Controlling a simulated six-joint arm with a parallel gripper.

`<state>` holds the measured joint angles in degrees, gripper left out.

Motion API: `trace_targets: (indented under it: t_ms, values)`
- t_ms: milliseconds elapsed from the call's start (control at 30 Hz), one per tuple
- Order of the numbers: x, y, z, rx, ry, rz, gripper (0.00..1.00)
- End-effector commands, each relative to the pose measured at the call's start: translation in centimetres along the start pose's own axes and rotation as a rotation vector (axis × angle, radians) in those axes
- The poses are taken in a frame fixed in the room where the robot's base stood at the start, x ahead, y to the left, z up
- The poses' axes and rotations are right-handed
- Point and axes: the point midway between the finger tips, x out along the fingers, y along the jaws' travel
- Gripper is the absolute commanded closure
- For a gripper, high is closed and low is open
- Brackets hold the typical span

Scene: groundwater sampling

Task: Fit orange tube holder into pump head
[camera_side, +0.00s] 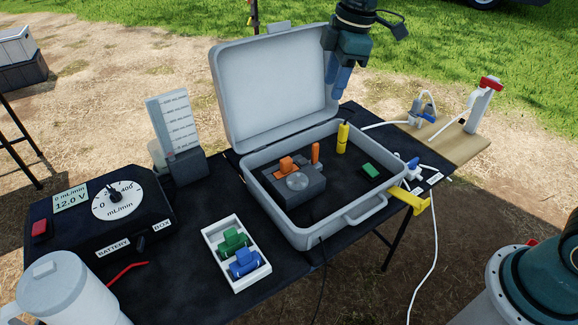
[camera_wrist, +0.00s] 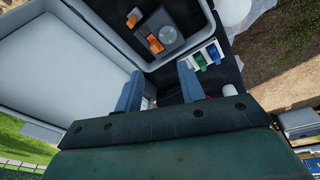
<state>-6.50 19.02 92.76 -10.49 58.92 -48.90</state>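The grey pump head (camera_side: 312,186) sits inside the open grey case, with a round disc on its top. A blocky orange piece, which looks like the orange tube holder (camera_side: 287,164), is at the pump head's back left; whether it is seated cannot be told. A second, slim orange piece (camera_side: 315,152) stands upright at the back. The wrist view also shows the pump head (camera_wrist: 172,36) and two orange pieces. My gripper (camera_side: 337,88) is high above the case, by its raised lid. Its blue fingers (camera_wrist: 158,95) are apart with nothing seen between them.
The case lid (camera_side: 270,85) stands up at the back. A white tray (camera_side: 262,274) holds a green and a blue holder. A yellow bottle (camera_side: 342,138) and a green block (camera_side: 370,171) are in the case. A battery box (camera_side: 100,215) stands at left.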

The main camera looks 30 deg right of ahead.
Motion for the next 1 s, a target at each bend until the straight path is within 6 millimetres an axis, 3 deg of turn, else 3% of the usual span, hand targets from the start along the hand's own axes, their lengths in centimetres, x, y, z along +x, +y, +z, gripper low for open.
trace_targets:
  t_ms: [200,500,733,1000]
  values:
    - [-4.3,-3.3,3.1,0.184,0.024,0.060,0.61]
    - [-8.2,-8.4,7.6,0.436,0.067,0.133,0.61]
    - [-9.7,-12.6,11.1,0.628,0.110,0.186,0.61]
    - [-9.9,-17.6,15.1,0.851,0.171,0.242,0.61]
